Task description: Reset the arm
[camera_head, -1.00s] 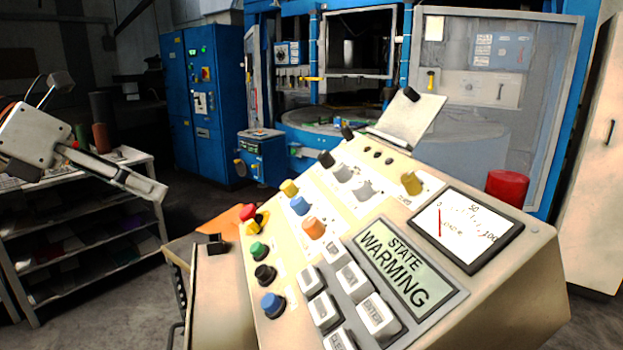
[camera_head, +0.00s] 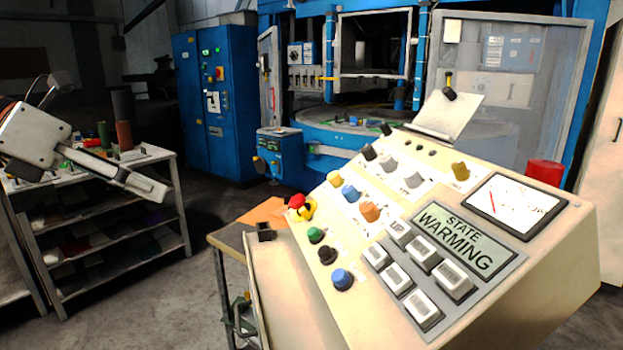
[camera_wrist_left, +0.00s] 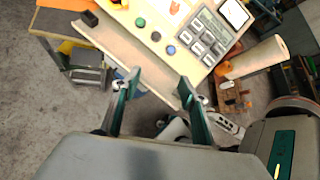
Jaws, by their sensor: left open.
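My left gripper (camera_head: 148,187) comes in from the left in the head view, up in the air in front of the shelf table and left of the control console (camera_head: 560,270). In the left wrist view its two fingers (camera_wrist_left: 158,92) are spread apart with nothing between them. Beyond them lie the floor and the lower edge of the console (camera_wrist_left: 120,45). My right gripper does not show in the head view.
A shelf table (camera_head: 120,225) stands at the left. A blue cabinet (camera_head: 212,105) and a large blue machine (camera_head: 345,80) stand behind. A red emergency button (camera_head: 297,201) sits on the console's left edge. Grey floor (camera_head: 165,305) is clear between shelf and console.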

